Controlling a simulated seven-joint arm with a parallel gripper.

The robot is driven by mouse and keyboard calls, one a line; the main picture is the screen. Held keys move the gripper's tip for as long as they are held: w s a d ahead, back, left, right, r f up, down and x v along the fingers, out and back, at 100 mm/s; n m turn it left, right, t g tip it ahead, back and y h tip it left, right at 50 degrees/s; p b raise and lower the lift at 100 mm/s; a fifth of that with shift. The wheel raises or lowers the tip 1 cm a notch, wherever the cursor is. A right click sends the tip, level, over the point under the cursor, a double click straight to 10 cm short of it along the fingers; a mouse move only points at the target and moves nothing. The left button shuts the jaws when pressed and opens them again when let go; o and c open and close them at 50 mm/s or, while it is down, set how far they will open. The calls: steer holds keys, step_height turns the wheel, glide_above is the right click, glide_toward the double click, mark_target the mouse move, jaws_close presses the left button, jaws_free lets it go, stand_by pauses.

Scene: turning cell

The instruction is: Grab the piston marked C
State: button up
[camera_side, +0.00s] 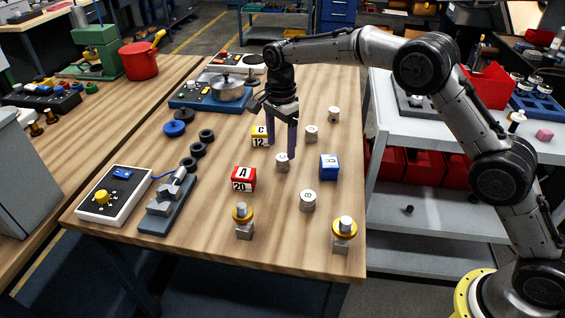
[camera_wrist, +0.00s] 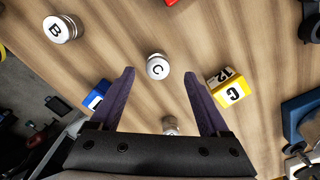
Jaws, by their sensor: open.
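The piston marked C (camera_wrist: 158,67) is a short silvery cylinder standing upright on the wooden table, its letter facing up in the wrist view. In the side view it appears to be the piston (camera_side: 282,164) just below my fingertips. My gripper (camera_side: 281,150) points down over it, open and empty. In the wrist view the dark purple fingers of my gripper (camera_wrist: 159,75) lie on either side of piston C, with visible gaps. Whether the fingertips reach down to its height is unclear. The piston marked B (camera_wrist: 63,28) stands apart, also visible in the side view (camera_side: 308,202).
Near piston C are a yellow block C (camera_side: 260,136), a red block A (camera_side: 243,179) and a blue block (camera_side: 329,167). Other pistons (camera_side: 311,134) (camera_side: 334,114) stand behind. Two yellow-ringed parts (camera_side: 243,214) (camera_side: 345,229) are at the front. A small vise (camera_side: 168,200) is left.

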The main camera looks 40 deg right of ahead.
mark_target(282, 157)
steer(key=shift+s+d+f, duration=0.15)
steer(key=shift+f, duration=2.6)
steer(key=shift+c, duration=0.2)
steer(key=shift+r, duration=0.1)
jaws_close()
